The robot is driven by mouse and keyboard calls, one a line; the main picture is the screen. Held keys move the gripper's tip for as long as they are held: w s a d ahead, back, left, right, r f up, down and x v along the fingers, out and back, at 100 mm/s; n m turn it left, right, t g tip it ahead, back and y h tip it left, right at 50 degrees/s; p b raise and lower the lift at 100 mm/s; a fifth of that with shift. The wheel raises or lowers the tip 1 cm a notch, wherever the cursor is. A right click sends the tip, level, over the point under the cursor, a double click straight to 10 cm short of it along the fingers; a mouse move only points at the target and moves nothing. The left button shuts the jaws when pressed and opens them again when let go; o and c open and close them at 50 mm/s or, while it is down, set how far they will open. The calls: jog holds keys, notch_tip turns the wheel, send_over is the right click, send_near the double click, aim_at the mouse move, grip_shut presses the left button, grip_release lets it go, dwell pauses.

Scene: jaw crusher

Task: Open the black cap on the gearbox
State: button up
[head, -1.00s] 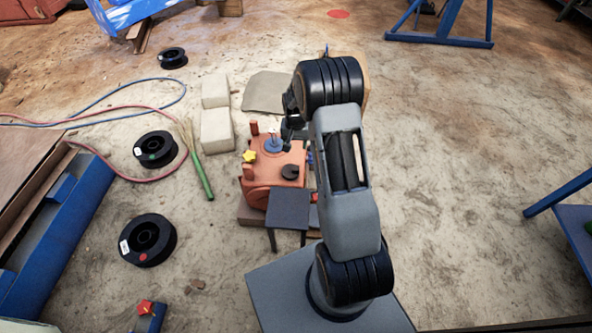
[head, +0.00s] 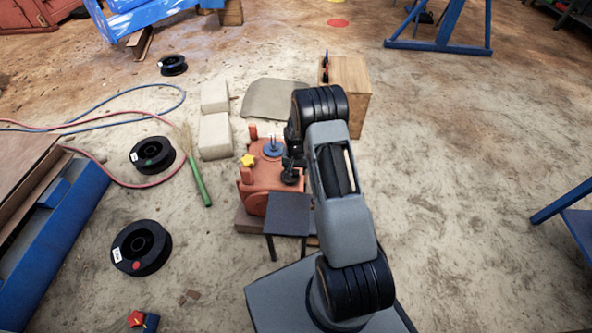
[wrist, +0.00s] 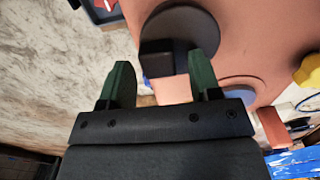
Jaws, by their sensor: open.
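The orange gearbox (head: 262,178) stands on the floor in the middle of the head view. Its black cap (head: 290,177) is on the top right of the housing, partly hidden by my arm. In the wrist view the cap (wrist: 190,25) is a dark disc with a blocky black grip (wrist: 157,58), seated on the orange surface. My gripper (wrist: 161,72) has two green fingers, open and apart. The cap's grip shows between the fingertips in the picture, with gaps on both sides; I cannot tell the depth between them.
A yellow knob (head: 248,160) and a blue disc (head: 273,148) are on the gearbox top. A dark small table (head: 288,215) stands in front of the gearbox. A wooden box (head: 350,90) is behind my arm.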

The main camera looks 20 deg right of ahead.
grip_shut()
dwell(0.6)
